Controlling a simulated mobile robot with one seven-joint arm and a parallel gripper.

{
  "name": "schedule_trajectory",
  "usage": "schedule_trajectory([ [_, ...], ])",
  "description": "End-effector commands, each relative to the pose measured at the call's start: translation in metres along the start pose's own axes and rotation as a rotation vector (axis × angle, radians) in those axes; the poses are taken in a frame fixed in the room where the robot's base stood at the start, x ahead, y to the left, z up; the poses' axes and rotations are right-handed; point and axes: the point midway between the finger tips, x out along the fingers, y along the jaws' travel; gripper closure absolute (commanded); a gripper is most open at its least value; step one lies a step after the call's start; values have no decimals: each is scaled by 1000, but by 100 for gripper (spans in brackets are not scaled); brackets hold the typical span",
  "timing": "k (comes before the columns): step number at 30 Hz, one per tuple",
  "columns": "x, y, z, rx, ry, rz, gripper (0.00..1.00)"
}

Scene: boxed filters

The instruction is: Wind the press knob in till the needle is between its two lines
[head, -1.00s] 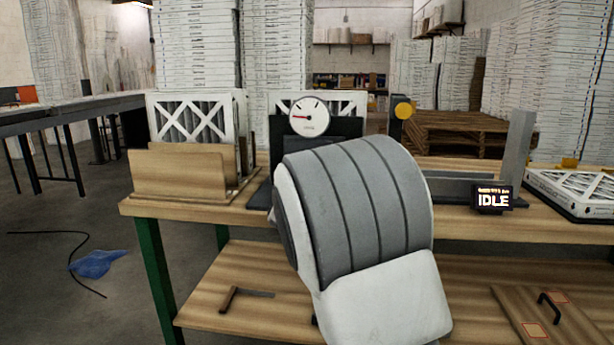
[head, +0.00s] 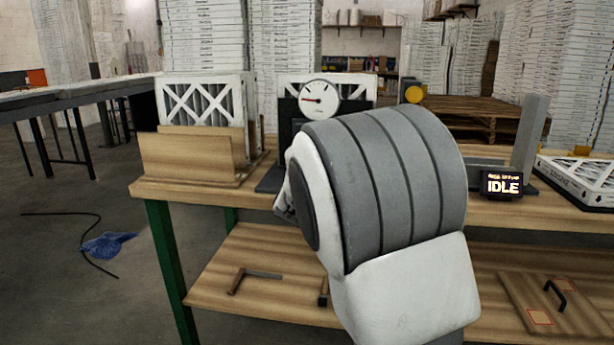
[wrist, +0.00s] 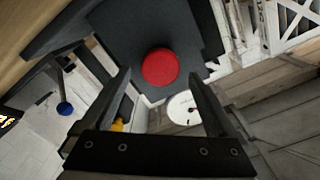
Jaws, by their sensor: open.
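A round red knob (wrist: 160,67), which looks like the press knob, sits on a dark plate in the wrist view. My gripper (wrist: 159,78) is open, with its fingers spread to either side of the knob in the picture; I cannot tell how far off the knob is. The white round gauge (head: 319,97) stands on the dark press on the bench. Its red needle points left, away from the dark marks near the top. The gauge also shows in the wrist view (wrist: 182,107). In the head view my arm hides the knob and gripper.
A wooden holder (head: 185,158) with white-framed filters stands left of the press. A small display (head: 502,185) reads IDLE at right, near a grey upright (head: 532,135) and a boxed filter (head: 580,178). The lower shelf holds a handled board (head: 550,305).

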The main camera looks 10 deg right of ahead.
Motion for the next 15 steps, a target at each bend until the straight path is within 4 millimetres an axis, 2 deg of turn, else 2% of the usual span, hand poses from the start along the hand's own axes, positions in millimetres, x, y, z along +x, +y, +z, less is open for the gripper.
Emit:
schedule_trajectory([
  [15, -110, -2, -2, 0, -3, -2, 7],
])
